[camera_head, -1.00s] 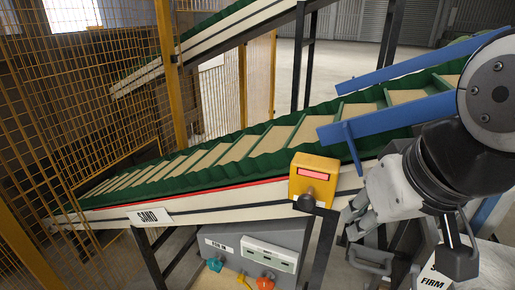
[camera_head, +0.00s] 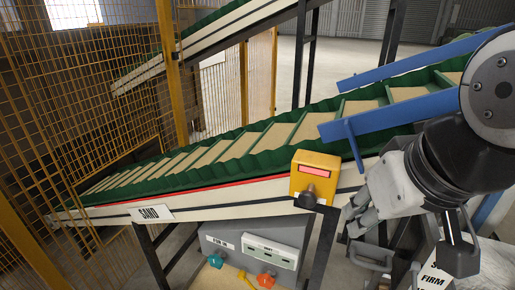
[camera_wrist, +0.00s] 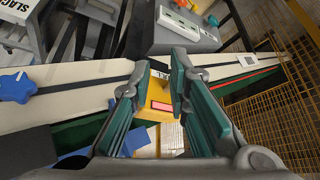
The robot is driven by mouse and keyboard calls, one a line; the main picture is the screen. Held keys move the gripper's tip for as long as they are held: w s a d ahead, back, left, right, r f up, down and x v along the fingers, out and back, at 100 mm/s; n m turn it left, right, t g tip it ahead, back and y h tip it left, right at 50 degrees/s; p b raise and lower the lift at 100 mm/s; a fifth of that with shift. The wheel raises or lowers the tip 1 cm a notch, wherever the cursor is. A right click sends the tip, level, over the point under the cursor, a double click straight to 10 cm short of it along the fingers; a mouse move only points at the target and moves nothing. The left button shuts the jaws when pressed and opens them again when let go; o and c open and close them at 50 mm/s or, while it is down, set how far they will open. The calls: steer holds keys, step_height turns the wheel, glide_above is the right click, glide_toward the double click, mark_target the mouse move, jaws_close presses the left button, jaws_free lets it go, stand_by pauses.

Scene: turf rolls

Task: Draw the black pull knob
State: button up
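A yellow box (camera_head: 315,172) with a red window is mounted on the side rail of the sloping conveyor. The dark pull knob (camera_head: 309,195) sticks out from its lower part in the head view. My gripper (camera_head: 350,218) is just right of and slightly below the knob, apart from it in that view. In the wrist view, my gripper (camera_wrist: 154,84) is open, its teal-padded fingers spread. The yellow box (camera_wrist: 164,118) shows between and beyond the fingers. I cannot make out the knob clearly in the wrist view.
The green conveyor (camera_head: 225,150) carries sand-coloured slabs under blue guide bars (camera_head: 390,115). A grey control box (camera_head: 222,254) with coloured knobs sits below the rail. A yellow mesh fence (camera_head: 85,95) stands at left. A blue star-shaped knob (camera_wrist: 16,87) shows at left in the wrist view.

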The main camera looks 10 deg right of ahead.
jaws_close()
stand_by(1.0)
